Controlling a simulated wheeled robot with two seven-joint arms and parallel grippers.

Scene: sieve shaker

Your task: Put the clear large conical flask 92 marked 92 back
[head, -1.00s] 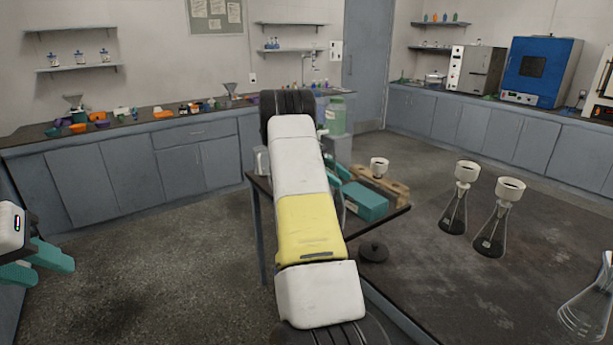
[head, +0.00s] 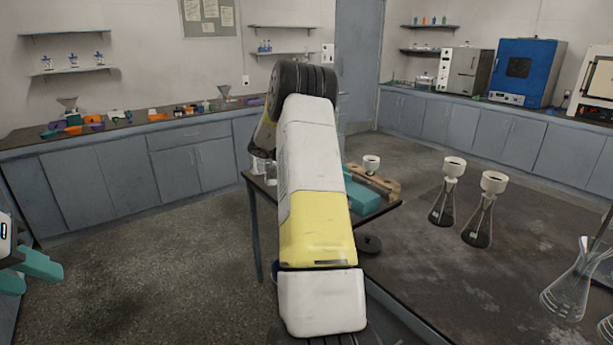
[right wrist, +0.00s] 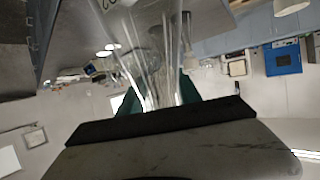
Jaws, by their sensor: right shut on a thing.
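A clear glass flask (right wrist: 150,45) is between the teal fingers of my right gripper (right wrist: 155,100) in the right wrist view. The gripper is shut on its narrow neck. Part of a dark marking shows on the glass near the top edge, too cut off to read surely. In the head view my right arm hides this gripper and the flask. My left gripper (head: 28,274) is at the left edge of the head view, with its teal fingers apart and nothing between them.
Two flasks with white funnels (head: 441,205) (head: 480,222) stand on the dark table (head: 420,270). A clear conical flask (head: 570,285) stands at its right, with another cut off at the edge. A teal block (head: 362,197) and wooden stand (head: 376,181) are beyond my right arm.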

